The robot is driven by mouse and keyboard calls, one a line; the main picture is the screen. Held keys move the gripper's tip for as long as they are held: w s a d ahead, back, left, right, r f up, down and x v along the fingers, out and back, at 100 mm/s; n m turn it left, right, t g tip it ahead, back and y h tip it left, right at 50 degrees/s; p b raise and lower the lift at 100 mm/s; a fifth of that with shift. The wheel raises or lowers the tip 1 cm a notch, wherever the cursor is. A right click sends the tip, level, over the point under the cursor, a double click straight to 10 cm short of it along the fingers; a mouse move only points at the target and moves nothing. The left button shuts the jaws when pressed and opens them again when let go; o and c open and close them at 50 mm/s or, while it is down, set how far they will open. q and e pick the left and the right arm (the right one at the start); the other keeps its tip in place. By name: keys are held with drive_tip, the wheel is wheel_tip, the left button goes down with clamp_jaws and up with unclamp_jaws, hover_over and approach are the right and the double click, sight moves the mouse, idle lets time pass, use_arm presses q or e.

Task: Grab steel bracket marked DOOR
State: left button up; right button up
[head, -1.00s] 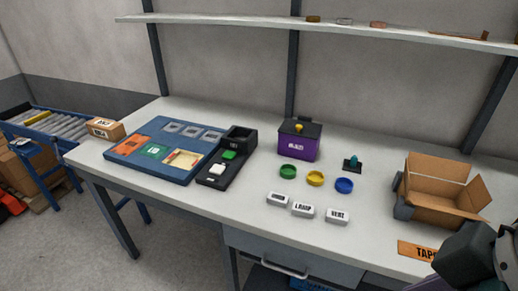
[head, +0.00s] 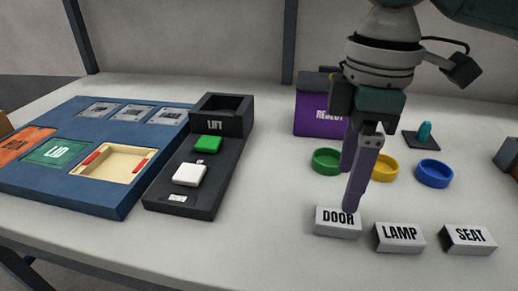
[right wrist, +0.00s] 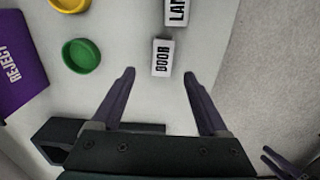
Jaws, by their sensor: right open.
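The steel bracket marked DOOR (head: 338,228) is a small light block standing on the table, leftmost of a row of three. My right gripper (head: 352,195) is above it, fingers pointing down, and one finger overlaps its back edge in the head view. In the right wrist view the DOOR bracket (right wrist: 162,58) lies ahead of the two open fingertips (right wrist: 160,75), roughly centred between them. Nothing is between the fingers. The brackets marked LAMP (head: 399,238) and SEAT (head: 468,239) stand to its right.
Behind the brackets are a green ring (head: 327,161), a yellow ring (head: 385,168), a blue ring (head: 434,173) and a purple REJECT box (head: 312,117). A black LIFT fixture (head: 186,205) and a blue board (head: 92,196) are at left. Table in front of DOOR is clear.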

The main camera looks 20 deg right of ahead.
sight(338, 218)
drive_tip(key=shift+s+f, duration=0.2)
drive_tip(key=shift+f, duration=0.85)
wheel_tip(338, 218, down, 5)
drive_tip(key=shift+a+f+b, duration=0.1)
drive_tip(key=shift+f+b, duration=0.05)
drive_tip(key=shift+b, duration=0.55)
drive_tip(key=shift+c, duration=0.2)
clamp_jaws()
